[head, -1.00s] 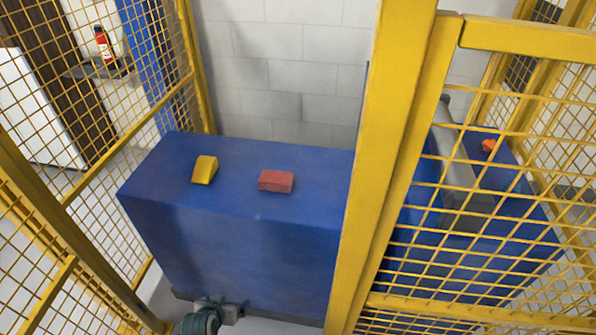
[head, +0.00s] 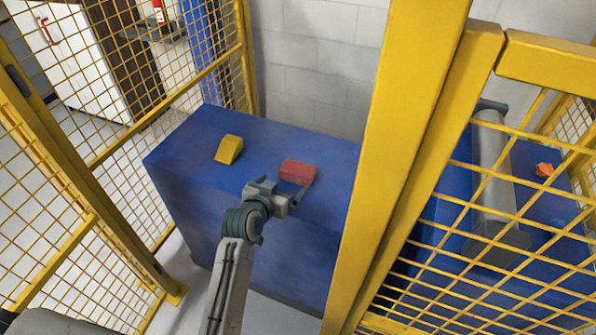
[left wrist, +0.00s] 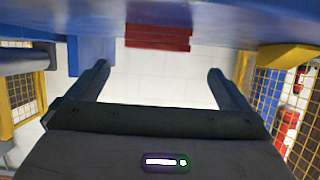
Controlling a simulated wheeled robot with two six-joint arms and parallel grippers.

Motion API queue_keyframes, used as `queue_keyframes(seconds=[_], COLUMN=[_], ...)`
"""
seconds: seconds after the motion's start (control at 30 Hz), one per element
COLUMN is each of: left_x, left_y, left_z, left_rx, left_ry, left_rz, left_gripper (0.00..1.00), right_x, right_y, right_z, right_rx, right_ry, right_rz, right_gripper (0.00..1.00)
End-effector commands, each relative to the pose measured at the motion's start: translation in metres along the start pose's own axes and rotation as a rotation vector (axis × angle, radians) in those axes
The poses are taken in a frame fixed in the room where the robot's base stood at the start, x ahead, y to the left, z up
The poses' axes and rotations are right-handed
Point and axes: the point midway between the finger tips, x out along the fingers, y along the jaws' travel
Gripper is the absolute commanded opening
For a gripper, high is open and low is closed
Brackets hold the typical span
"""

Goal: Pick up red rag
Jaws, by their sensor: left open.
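The red rag (head: 297,171) is a folded block lying flat on top of the blue box (head: 330,165). My left gripper (head: 296,192) is over the box's front edge, just in front of the red rag, open and empty. In the left wrist view, which looks upside down, the red rag (left wrist: 158,36) shows at the top, beyond and between the two spread fingers (left wrist: 158,70). The fingers look apart from it. My right gripper is not in view.
A yellow rag (head: 229,149) lies left of the red one on the same box. A thick yellow post (head: 410,130) stands close on the right, with yellow mesh fencing on both sides. A grey roller (head: 494,170) and an orange item (head: 545,169) are behind the right fence.

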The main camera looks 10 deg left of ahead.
Motion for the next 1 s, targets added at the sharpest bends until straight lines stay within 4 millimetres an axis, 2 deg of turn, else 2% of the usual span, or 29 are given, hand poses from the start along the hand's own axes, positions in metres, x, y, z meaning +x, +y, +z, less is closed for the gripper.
queue_keyframes(seconds=[0.3,0.57,0.8,1.0], left_x=[0.046,0.063,0.095,0.106], left_y=[0.0,0.001,0.002,0.002], left_z=[-0.001,-0.001,0.0,0.001], left_rx=[0.001,0.001,0.001,0.001], left_ry=[0.001,0.0,0.0,0.001], left_rz=[0.001,0.001,0.0,0.0], left_gripper=[1.0,1.0,1.0,1.0], right_x=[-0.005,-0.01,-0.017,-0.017], right_y=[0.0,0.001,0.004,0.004], right_z=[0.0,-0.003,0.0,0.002], right_rx=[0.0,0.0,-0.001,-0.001], right_ry=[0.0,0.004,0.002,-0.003], right_rz=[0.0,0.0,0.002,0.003], right_gripper=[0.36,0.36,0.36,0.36])
